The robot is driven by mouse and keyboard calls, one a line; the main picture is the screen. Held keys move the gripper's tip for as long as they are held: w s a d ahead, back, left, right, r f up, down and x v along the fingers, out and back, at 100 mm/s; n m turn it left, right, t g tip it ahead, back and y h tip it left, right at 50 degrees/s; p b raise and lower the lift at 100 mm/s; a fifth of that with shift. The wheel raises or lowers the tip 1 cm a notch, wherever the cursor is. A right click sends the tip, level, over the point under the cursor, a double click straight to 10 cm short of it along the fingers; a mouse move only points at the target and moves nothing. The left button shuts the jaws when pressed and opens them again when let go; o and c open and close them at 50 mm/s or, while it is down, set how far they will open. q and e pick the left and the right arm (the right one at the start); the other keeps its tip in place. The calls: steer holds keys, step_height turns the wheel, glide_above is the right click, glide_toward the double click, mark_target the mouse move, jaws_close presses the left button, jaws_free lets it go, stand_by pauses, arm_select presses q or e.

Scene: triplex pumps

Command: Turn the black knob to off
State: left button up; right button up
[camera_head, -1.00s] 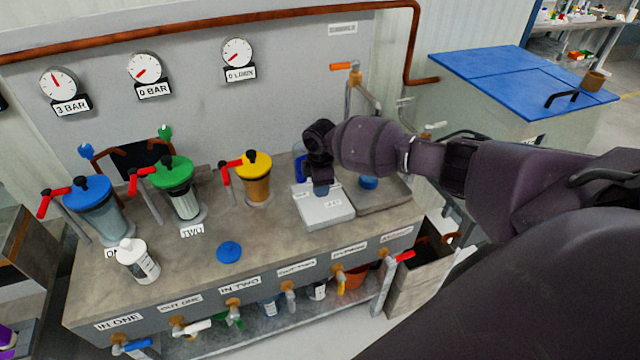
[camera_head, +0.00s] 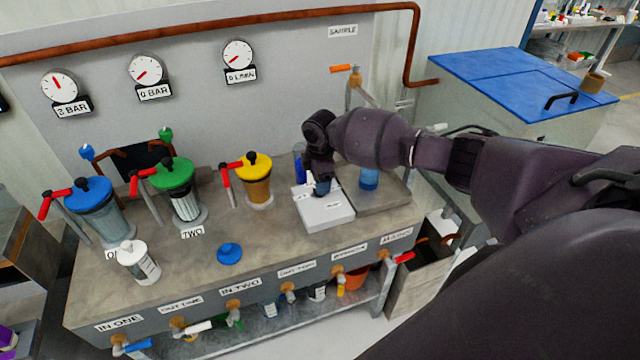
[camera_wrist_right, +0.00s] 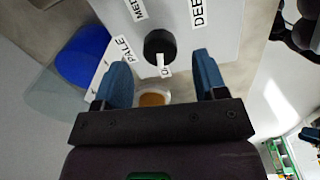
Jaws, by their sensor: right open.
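The black knob (camera_wrist_right: 160,46) is round and sits on a pale box (camera_wrist_right: 207,25) with labels reading PALE and DEEP, others cut off. In the head view my right gripper (camera_head: 322,187) hangs over the box (camera_head: 326,214) and hides the knob. My left gripper is out of view.
A blue-liquid container (camera_head: 369,178) stands right of the box, and a dark blue one (camera_head: 299,160) behind the gripper. A yellow-capped canister (camera_head: 257,182) stands to the left. A blue lid (camera_head: 229,253) lies on the bench, with bare bench around it.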

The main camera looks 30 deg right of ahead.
step_height(320, 180, up, 8)
steer(key=shift+s, duration=0.15)
steer(key=shift+f, duration=0.1)
stand_by(0.5)
